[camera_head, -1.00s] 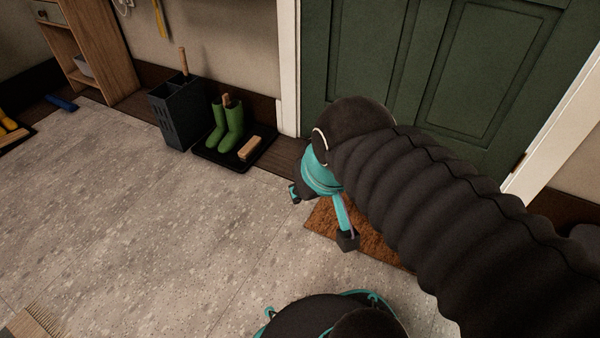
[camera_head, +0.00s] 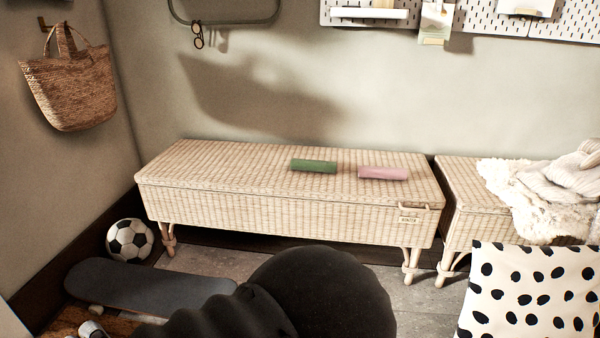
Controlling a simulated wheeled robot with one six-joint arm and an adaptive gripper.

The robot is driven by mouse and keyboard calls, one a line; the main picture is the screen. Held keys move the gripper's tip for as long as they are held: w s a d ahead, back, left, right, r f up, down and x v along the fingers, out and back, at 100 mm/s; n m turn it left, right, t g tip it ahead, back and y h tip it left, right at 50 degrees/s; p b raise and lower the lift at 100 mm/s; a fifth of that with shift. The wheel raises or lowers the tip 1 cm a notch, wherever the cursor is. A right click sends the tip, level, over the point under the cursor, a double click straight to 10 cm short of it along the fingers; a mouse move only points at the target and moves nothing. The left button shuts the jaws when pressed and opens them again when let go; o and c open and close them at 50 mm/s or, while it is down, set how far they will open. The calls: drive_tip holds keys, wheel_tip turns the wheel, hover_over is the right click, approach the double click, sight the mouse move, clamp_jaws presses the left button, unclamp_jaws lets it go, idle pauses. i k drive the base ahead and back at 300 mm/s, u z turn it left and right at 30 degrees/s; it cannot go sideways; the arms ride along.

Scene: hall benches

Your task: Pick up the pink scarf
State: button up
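A rolled pink scarf (camera_head: 383,173) lies on top of the wicker bench (camera_head: 240,160), right of the middle. A rolled green cloth (camera_head: 313,166) lies just left of it, with a small gap between them. My black arm rises at the bottom middle of the view, in front of the bench. My gripper is out of the picture, so its state does not show.
A second wicker bench (camera_head: 458,190) with a fluffy white throw (camera_head: 520,190) stands at the right. A spotted cushion (camera_head: 525,290) is in front of it. A football (camera_head: 130,240) and a skateboard (camera_head: 150,288) are at the left. A basket (camera_head: 70,90) hangs on the wall.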

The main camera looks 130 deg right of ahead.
sight(364, 171)
drive_tip(key=z, duration=5.05)
drive_tip(key=k, duration=0.6)
drive_tip(key=z, duration=0.6)
drive_tip(key=i, duration=0.55)
drive_tip(key=z, duration=0.6)
drive_tip(key=i, duration=0.8)
drive_tip(key=u, duration=0.6)
drive_tip(key=i, duration=0.65)
drive_tip(key=u, duration=0.6)
